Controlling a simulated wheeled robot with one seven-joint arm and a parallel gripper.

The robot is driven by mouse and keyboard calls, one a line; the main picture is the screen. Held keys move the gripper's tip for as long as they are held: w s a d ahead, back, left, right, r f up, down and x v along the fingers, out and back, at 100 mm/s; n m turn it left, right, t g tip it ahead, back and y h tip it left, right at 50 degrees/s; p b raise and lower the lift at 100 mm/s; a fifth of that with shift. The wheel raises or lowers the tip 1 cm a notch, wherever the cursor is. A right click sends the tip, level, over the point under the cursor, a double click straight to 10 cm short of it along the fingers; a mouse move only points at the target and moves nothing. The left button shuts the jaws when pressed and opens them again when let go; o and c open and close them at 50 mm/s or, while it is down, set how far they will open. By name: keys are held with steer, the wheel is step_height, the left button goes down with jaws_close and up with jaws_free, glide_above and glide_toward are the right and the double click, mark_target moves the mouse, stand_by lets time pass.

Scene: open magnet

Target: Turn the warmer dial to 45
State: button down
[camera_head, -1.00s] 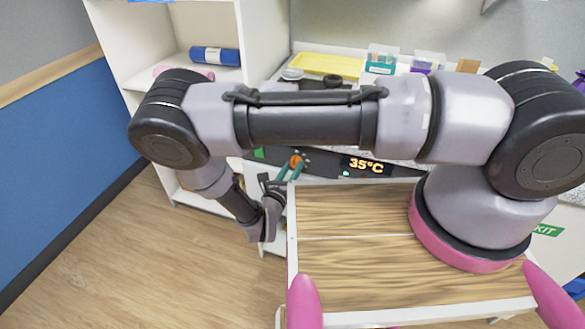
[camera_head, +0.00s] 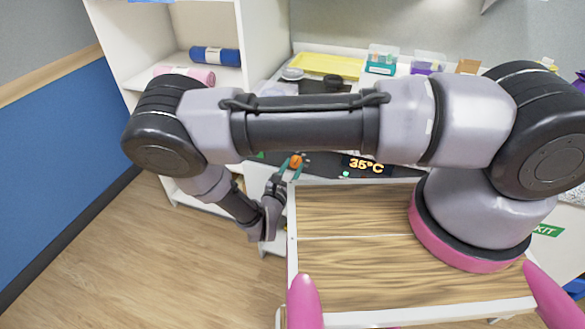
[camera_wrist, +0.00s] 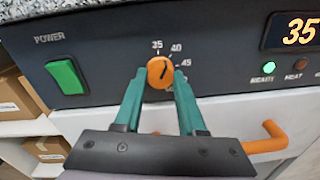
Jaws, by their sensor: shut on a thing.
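The warmer dial (camera_wrist: 159,72) is a round orange knob with a dark pointer line, on the dark front panel (camera_wrist: 110,65). The marks 35, 40 and 45 stand around its upper right. The line slants up and to the right, roughly toward 40; its exact reading is hard to tell. My gripper (camera_wrist: 159,70) has its teal fingers on either side of the knob and is shut on it. In the head view, my gripper (camera_head: 292,165) also shows at the orange dial (camera_head: 296,159). The display (camera_wrist: 300,31) reads 35; the head view shows 35°C (camera_head: 366,166).
A green power switch (camera_wrist: 66,76) is left of the dial. A lit green lamp (camera_wrist: 269,68) sits under the display. An orange handle (camera_wrist: 265,140) sticks out below right. A wooden top (camera_head: 350,240) lies in front of the warmer. A yellow tray (camera_head: 328,66) sits behind.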

steer(key=shift+m+y, duration=0.3)
steer(key=shift+m, duration=4.6)
steer(key=shift+c, duration=2.4)
jaws_free()
